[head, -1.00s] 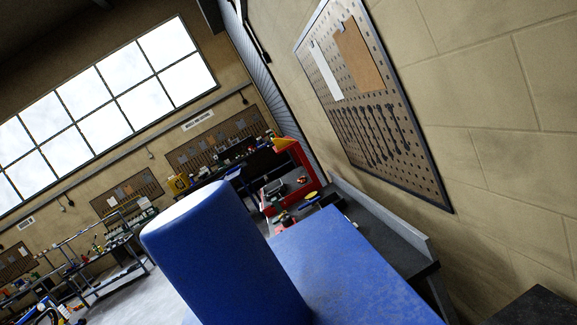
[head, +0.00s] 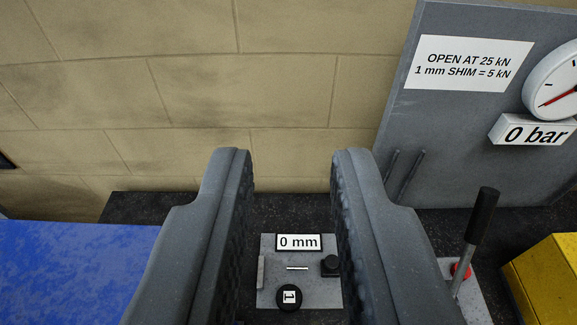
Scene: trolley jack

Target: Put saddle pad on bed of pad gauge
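My gripper (head: 292,160) is open, its two dark grey fingers wide apart with nothing held between them. Beyond and below the gap is a small grey plate with a "0 mm" display (head: 298,242), which looks like the pad gauge (head: 270,298). On it are a thin pale strip (head: 297,268), a small grey block (head: 261,272) at left and a black knob-like part (head: 331,265) at right. I cannot tell whether this is the saddle pad.
A grey panel (head: 440,130) with a load sign and a dial reading "0 bar" (head: 535,131) stands at right. A black-handled lever (head: 474,235) and a yellow box (head: 550,275) are below it. A blue surface (head: 75,265) lies at left, a block wall (head: 180,90) behind.

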